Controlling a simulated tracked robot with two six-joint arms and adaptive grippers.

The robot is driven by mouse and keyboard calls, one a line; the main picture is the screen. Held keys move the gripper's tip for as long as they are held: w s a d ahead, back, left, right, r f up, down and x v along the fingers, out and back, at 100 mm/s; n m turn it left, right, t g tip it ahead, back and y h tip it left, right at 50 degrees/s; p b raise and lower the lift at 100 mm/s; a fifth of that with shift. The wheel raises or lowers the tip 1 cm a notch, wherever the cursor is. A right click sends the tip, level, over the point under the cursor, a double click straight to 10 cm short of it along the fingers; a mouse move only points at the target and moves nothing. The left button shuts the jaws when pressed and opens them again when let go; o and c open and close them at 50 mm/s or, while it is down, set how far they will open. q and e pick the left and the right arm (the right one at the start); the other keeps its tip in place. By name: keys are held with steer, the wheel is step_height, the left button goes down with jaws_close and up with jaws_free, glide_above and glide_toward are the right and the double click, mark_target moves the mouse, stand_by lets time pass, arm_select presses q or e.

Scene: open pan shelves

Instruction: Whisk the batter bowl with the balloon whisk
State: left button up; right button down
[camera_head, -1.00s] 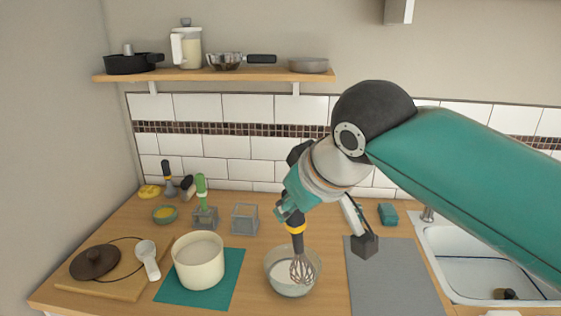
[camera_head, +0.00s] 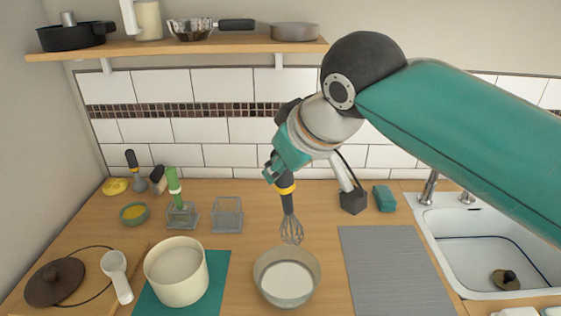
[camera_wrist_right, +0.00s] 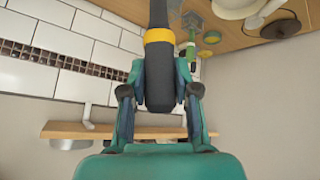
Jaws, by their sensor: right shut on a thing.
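The balloon whisk (camera_head: 289,208) has a black handle with a yellow band and wire loops. My right gripper (camera_head: 284,176) is shut on its handle and holds it pointing down. In the right wrist view the handle (camera_wrist_right: 159,75) sits between the fingers of my right gripper (camera_wrist_right: 160,90). The batter bowl (camera_head: 286,278) is clear and holds white batter, standing on the wooden counter. The whisk's wires show above the bowl's far rim in the head view, apart from the batter. My left gripper is not in view.
A cream pot (camera_head: 176,272) stands on a teal mat (camera_head: 217,285) left of the bowl. A grey ribbed mat (camera_head: 395,270) lies right of it, then the sink (camera_head: 490,255). Two clear holders (camera_head: 227,215) stand behind. A shelf (camera_head: 180,48) with pans runs above.

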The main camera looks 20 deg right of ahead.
mark_target(277, 192)
steer(key=shift+w+a, duration=0.2)
steer(key=shift+a, duration=0.3)
steer(key=shift+f, duration=0.15)
step_height(277, 192, down, 5)
steer(key=b, duration=0.4)
step_height(277, 192, down, 9)
steer(key=b, duration=0.8)
steer(key=shift+f, duration=0.1)
steer(key=shift+w, duration=0.1)
